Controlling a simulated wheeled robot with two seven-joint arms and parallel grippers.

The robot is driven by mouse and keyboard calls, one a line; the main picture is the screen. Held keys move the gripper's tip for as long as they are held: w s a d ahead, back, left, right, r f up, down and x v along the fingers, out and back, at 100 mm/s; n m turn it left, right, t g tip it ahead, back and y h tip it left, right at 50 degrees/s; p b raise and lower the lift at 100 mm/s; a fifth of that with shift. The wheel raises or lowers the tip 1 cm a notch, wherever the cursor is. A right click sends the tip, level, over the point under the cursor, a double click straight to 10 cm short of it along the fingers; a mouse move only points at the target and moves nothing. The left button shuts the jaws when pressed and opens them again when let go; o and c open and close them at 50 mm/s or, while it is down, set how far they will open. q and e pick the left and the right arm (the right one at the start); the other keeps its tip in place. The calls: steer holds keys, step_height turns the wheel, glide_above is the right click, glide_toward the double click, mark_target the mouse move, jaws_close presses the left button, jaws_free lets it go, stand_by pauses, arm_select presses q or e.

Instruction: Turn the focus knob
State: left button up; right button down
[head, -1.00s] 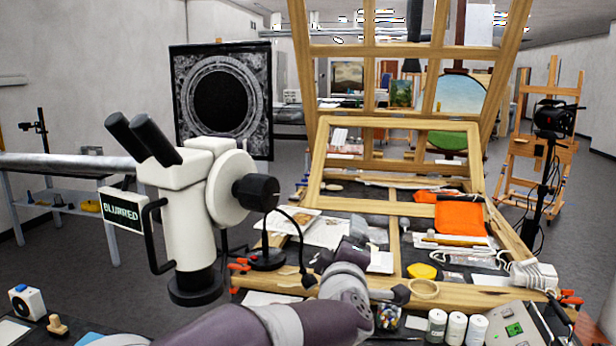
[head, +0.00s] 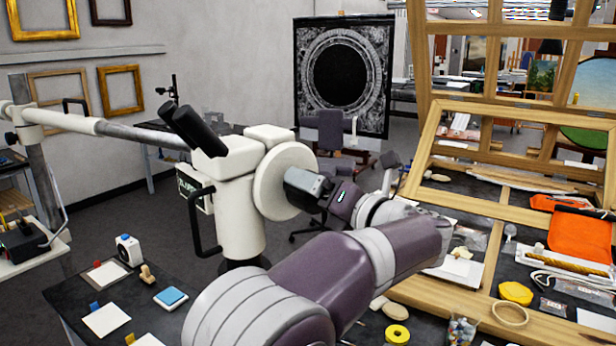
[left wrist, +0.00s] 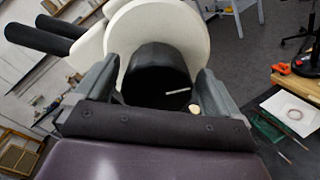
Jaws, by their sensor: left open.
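The white microscope (head: 235,205) with black eyepieces (head: 195,128) stands at left centre in the head view. Its round white disc (head: 284,181) faces right. The focus knob (left wrist: 155,72) is black with a white line on its face, in front of the disc in the left wrist view. My left gripper (left wrist: 155,92) is open, one finger on each side of the knob; I cannot tell whether they touch it. My right gripper is not in view.
A wooden frame (head: 480,205) with tools and an orange cloth (head: 578,238) lies to the right. A dark table (head: 65,292) with small items is at the lower left. A horizontal pole (head: 110,130) runs to the microscope. An office chair (head: 332,135) stands behind my gripper.

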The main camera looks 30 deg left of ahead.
arm_select(q)
steer(key=a, duration=0.2)
steer(key=shift+a+r, duration=0.1)
steer(key=shift+a, duration=0.2)
steer(key=shift+w, duration=0.2)
steer(key=shift+w+d, duration=0.15)
steer(key=shift+w, duration=0.05)
steer(key=shift+s, duration=0.15)
steer(key=c, duration=1)
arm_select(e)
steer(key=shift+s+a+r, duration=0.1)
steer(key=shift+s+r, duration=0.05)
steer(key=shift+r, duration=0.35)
arm_select(q)
steer(key=shift+m, duration=2.8)
